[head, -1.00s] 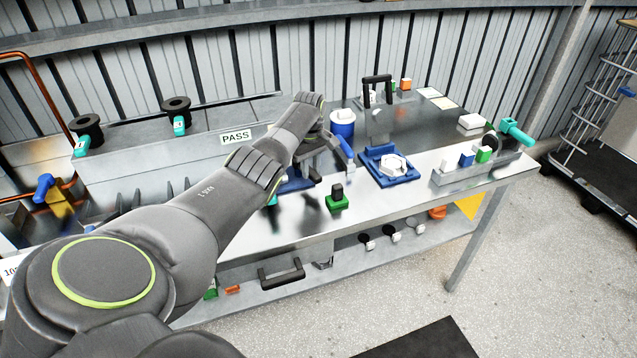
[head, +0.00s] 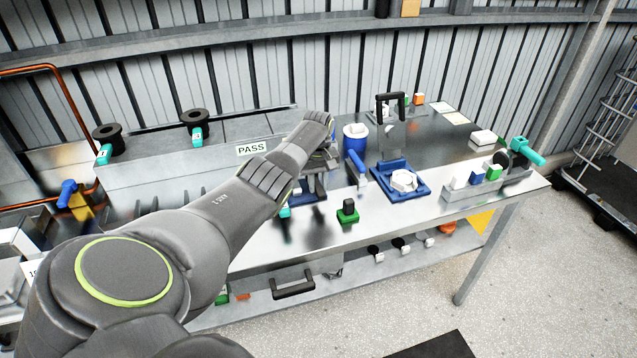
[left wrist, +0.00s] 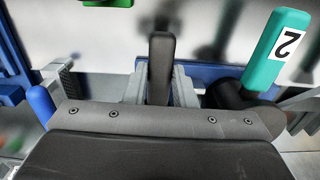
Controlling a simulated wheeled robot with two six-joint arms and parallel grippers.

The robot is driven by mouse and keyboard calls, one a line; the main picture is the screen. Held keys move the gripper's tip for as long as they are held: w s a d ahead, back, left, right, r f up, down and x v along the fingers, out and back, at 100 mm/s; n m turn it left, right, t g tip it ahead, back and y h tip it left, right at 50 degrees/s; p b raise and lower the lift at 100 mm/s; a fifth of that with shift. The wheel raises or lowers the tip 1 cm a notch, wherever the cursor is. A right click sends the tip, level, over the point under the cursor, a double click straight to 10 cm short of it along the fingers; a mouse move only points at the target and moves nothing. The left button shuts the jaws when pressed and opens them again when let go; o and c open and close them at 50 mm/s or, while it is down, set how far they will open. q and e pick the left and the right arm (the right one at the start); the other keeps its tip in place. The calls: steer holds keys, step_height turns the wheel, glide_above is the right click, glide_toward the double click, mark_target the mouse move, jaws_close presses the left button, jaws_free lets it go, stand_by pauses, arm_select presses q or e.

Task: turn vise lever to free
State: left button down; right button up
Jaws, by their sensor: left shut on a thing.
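My left gripper (head: 316,178) is over a dark blue vise (head: 306,194) on the steel bench, with my forearm hiding part of it in the head view. In the left wrist view my left gripper (left wrist: 160,92) has its grey fingers shut on both sides of an upright black bar (left wrist: 161,62), which looks like the vise lever. How far the lever is turned is hard to tell. My right gripper is in neither view.
A blue lever (head: 356,165), a green block with black knob (head: 347,214), a blue fixture (head: 417,194) and a blue-white canister (head: 355,140) are nearby.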

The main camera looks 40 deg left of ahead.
mark_target(317, 186)
arm_select(q)
steer(key=c, duration=1.2)
jaws_free()
steer(key=shift+a, duration=0.1)
steer(key=shift+r, duration=0.5)
step_height(317, 186, up, 16)
steer(key=b, duration=0.2)
steer(key=shift+r, duration=0.25)
